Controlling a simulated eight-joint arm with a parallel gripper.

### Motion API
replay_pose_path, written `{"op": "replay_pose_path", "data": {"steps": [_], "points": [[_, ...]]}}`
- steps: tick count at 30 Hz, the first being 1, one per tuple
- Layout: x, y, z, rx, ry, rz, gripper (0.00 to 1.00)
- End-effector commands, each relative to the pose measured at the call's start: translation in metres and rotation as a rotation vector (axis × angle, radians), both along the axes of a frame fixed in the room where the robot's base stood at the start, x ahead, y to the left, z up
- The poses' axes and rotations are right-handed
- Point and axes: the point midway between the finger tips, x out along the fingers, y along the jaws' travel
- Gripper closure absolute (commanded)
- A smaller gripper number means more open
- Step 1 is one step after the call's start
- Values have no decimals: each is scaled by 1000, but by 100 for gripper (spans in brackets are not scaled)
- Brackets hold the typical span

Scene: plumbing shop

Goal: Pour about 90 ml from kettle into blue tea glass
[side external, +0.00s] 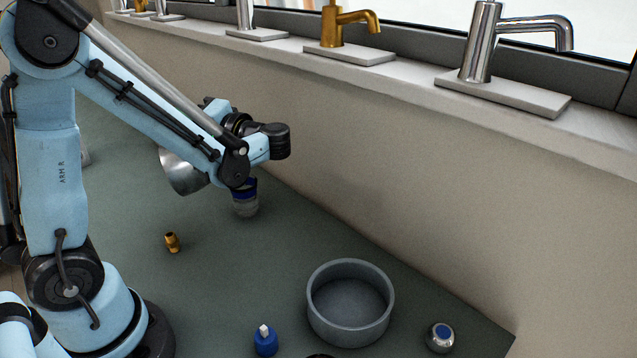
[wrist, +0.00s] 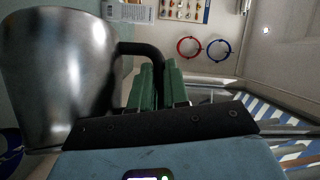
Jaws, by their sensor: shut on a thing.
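The kettle (side external: 182,172) is a shiny silver vessel, partly hidden behind my arm in the side view. It looks tilted there, but I cannot tell by how much. In the wrist view the kettle (wrist: 60,75) fills the left side, and the green fingers of my gripper (wrist: 160,80) are shut on its black handle (wrist: 146,50). A small glass with a blue band (side external: 245,200), which seems to be the blue tea glass, stands on the bench just below my wrist. Its top is partly covered by my arm. Its contents and the kettle's spout are hidden.
A brass fitting (side external: 172,242), a grey round bowl (side external: 318,318), a blue object with a white top (side external: 265,342) and a silver-and-blue round piece (side external: 440,338) stand on the green bench. A wall and a sill with taps (side external: 482,45) run behind. The bench between is clear.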

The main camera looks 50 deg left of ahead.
Motion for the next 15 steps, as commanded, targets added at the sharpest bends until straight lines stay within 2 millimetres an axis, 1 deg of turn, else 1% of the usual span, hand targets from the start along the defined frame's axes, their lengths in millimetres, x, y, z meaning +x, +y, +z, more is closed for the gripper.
{"op": "replay_pose_path", "data": {"steps": [1, 4, 6, 11, 15], "points": [[-12, 5, -2, -16, -37, 5, 100], [-28, 12, -12, -64, -141, 4, 100], [-33, 15, -17, -83, -188, 1, 100], [-35, 16, -20, -95, -217, -2, 100], [-44, 20, -28, -128, -286, -1, 100]]}}
